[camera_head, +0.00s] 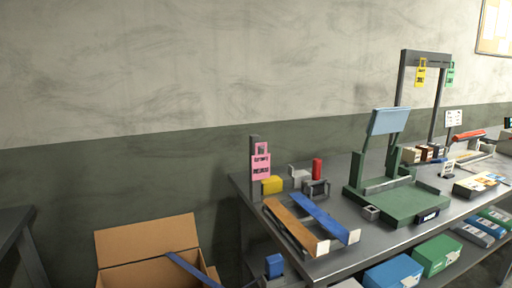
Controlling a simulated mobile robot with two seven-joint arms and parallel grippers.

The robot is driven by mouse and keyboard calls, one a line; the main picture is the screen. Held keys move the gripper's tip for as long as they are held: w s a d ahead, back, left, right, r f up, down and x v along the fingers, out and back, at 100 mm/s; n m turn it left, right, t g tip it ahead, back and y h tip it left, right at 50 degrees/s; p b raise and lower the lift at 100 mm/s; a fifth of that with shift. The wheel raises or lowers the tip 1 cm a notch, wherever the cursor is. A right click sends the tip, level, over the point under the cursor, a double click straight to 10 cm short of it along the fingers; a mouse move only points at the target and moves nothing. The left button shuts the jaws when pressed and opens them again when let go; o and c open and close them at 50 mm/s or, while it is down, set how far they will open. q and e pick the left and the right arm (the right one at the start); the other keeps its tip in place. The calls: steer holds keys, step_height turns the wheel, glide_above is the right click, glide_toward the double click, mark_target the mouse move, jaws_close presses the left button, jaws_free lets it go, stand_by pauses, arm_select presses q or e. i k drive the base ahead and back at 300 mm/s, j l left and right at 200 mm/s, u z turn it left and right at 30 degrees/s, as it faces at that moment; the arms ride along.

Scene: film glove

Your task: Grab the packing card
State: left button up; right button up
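Several hanging cards show in the head view, and their print is too small to read, so I cannot tell which is the packing card. A pink card (261,167) hangs on a short dark post at the left end of the workbench. A yellow card (420,76) and a green card (450,74) hang on a tall dark frame at the back right. A small white card (453,118) stands upright to the right of that frame. Neither of my grippers is in view.
Green and blue boxes fill the lower shelf.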

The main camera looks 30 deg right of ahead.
mark_target(448, 166)
steer(key=z, duration=2.1)
steer(key=u, duration=1)
steer(key=l+u, duration=0.2)
steer(key=u, duration=0.15)
steer(key=l+u, duration=0.35)
steer(key=i+l+u, duration=0.1)
steer(key=u, duration=0.2)
steer(key=l+u, duration=0.2)
steer(key=l, duration=0.15)
steer(key=k+l+u, duration=0.2)
steer(key=l, duration=0.15)
steer(key=l+u, duration=0.25)
steer(key=l, duration=0.15)
steer(key=k+l+u, duration=0.4)
steer(key=l, duration=0.2)
steer(key=k+l+u, duration=0.1)
steer(key=l, duration=0.3)
steer(key=k+l+u, duration=0.15)
steer(key=k+l, duration=0.15)
steer(key=l, duration=0.1)
